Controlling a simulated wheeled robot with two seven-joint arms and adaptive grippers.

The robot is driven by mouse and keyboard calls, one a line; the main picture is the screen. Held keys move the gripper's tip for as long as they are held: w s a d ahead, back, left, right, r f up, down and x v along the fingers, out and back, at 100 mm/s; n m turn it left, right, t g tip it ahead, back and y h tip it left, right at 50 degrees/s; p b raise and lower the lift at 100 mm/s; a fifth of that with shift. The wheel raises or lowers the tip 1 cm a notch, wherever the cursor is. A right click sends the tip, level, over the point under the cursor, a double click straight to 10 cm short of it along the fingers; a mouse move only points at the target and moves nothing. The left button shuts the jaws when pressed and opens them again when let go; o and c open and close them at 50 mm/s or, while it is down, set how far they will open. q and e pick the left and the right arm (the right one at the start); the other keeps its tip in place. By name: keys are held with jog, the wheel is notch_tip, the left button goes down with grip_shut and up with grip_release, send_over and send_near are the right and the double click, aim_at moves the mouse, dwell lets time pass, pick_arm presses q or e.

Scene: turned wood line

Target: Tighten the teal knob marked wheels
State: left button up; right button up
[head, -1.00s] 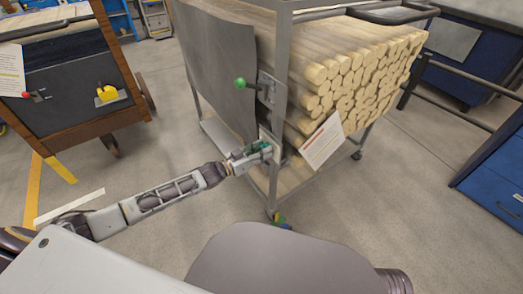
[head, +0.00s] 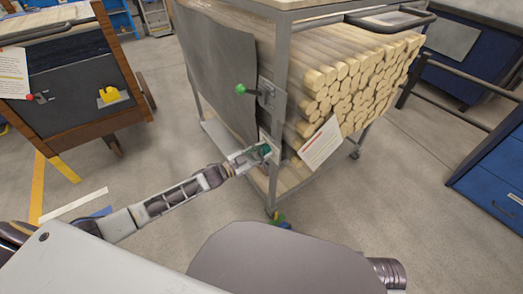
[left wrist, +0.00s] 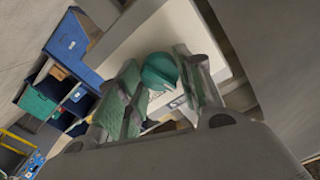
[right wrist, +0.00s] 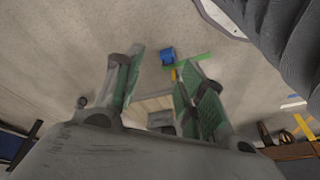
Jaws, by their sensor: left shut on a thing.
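The teal knob (left wrist: 160,70) shows in the left wrist view between my left gripper's green-padded fingers (left wrist: 161,92). The knob also shows in the head view (head: 266,149), on a pale plate at the cart's near post. My left gripper (head: 255,155) is shut on it there, and its fingers partly cover it. The mark on the plate is too small to read. My right gripper (right wrist: 160,92) is open and empty in the right wrist view, with floor beyond its fingers.
The wheeled cart (head: 278,115) holds a stack of round wooden rods (head: 345,85). A green ball-ended lever (head: 242,90) sticks out above the knob, and a white sign (head: 321,144) hangs beside it. A wooden cart (head: 85,125) stands left. Floor between them is clear.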

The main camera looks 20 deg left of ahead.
pick_arm(q)
jog(key=m+p, duration=0.1)
jog(key=m, duration=0.4)
jog(key=shift+m+p, duration=0.3)
jog(key=m, duration=0.5)
jog(key=shift+f, duration=0.1)
jog(key=shift+m, duration=0.9)
pick_arm(e)
jog(key=shift+d+f+g, duration=0.2)
jog(key=shift+f+g, duration=0.1)
jog(key=shift+f, duration=0.8)
jog(key=shift+s, duration=0.1)
pick_arm(q)
jog(key=o, duration=1)
jog(key=shift+o, duration=0.2)
jog(key=shift+s, duration=0.1)
jog(key=v, duration=1.1)
jog(key=shift+s+a, duration=0.3)
